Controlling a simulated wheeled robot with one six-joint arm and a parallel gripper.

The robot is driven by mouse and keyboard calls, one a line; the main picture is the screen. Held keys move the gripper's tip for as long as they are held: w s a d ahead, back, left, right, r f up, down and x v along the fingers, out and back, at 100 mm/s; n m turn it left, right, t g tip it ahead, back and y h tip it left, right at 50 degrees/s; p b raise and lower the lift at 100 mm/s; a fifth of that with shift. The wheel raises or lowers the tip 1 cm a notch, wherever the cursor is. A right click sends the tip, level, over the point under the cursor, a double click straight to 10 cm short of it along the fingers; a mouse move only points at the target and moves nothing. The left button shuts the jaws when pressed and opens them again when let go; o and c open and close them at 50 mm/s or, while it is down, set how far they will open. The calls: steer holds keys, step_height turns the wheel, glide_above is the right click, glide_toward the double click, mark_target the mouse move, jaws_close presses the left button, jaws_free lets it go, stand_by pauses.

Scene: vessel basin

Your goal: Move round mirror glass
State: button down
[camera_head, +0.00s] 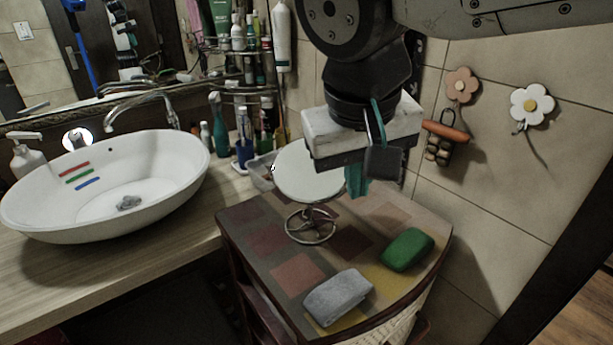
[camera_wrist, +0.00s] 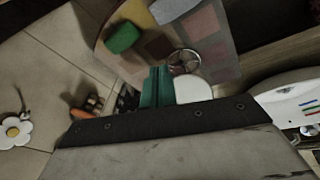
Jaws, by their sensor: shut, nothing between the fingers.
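The round mirror glass (camera_head: 308,175) stands tilted on a wire stand with a round base (camera_head: 310,225), on a patterned cabinet top. In the wrist view part of the mirror glass (camera_wrist: 193,88) shows as a pale disc, partly hidden by my gripper body, with its stand (camera_wrist: 184,61) beyond. My gripper (camera_head: 358,180) is above and behind the right side of the mirror in the head view. Its teal fingers (camera_wrist: 157,86) are shut and hold nothing. I cannot tell the exact gap between fingers and mirror.
A grey sponge (camera_head: 338,297) and a green sponge (camera_head: 407,249) lie on the cabinet top (camera_head: 243,222). A white vessel basin (camera_head: 40,215) stands on the counter at left. Bottles and a cup (camera_head: 243,153) crowd behind the mirror. A tiled wall with flower hooks (camera_head: 531,105) bounds the right.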

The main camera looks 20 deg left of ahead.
mark_target(306, 187)
steer(key=w+a+r+m+t+y, duration=0.1)
steer(key=w+a+r+m+t, duration=0.15)
steer(key=a+r+m, duration=0.4)
steer(key=w+f, duration=0.2)
steer(key=f, duration=0.2)
steer(key=w+a+f+n, duration=0.1)
steer(key=w+f, duration=0.1)
steer(key=f, duration=0.3)
steer(key=w+a+f+n, duration=0.1)
steer(key=w+f, duration=0.1)
steer(key=f, duration=0.2)
steer(key=shift+a+f+g, duration=0.15)
steer(key=shift+a+g, duration=0.05)
steer(key=shift+g, duration=0.05)
steer(key=shift+s, duration=0.1)
